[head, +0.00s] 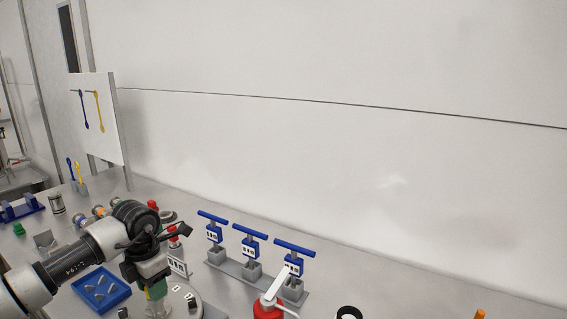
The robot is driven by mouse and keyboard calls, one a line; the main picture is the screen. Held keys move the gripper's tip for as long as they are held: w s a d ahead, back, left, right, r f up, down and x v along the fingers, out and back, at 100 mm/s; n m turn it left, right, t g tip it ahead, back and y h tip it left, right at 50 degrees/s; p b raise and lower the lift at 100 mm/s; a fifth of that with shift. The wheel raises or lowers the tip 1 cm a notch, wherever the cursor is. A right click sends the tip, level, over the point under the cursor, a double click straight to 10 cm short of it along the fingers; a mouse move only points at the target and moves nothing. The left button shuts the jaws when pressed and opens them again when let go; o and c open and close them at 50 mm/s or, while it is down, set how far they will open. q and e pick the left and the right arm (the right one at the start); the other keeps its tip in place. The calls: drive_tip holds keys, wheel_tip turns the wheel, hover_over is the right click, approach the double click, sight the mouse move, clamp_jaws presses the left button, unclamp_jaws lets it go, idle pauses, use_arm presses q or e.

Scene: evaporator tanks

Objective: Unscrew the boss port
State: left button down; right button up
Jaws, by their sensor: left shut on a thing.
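My left gripper (156,289) reaches in from the left and points down over the table. It is shut on a small yellow-green part (157,292), mostly hidden by the fingers. A round pale grey base (183,303) lies directly beneath and beside the gripper, cut by the bottom edge of the picture. I cannot tell clearly which piece is the boss port; the gripper hides the spot. My right gripper is not in view.
Several blue T-handled valves (250,247) stand on a grey rail to the right. A red bottle with a white lever (268,307) is at the front. A blue tray (101,290) lies left of the gripper. A tool board (97,118) stands at the back left.

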use_arm(q)
drive_tip(key=shift+n, duration=0.9)
drive_tip(key=shift+r, duration=0.1)
drive_tip(key=shift+r+p, duration=0.95)
drive_tip(key=shift+r, duration=0.15)
drive_tip(key=shift+r, duration=0.15)
drive_tip(key=shift+r+p, duration=1.6)
drive_tip(key=shift+r, duration=0.8)
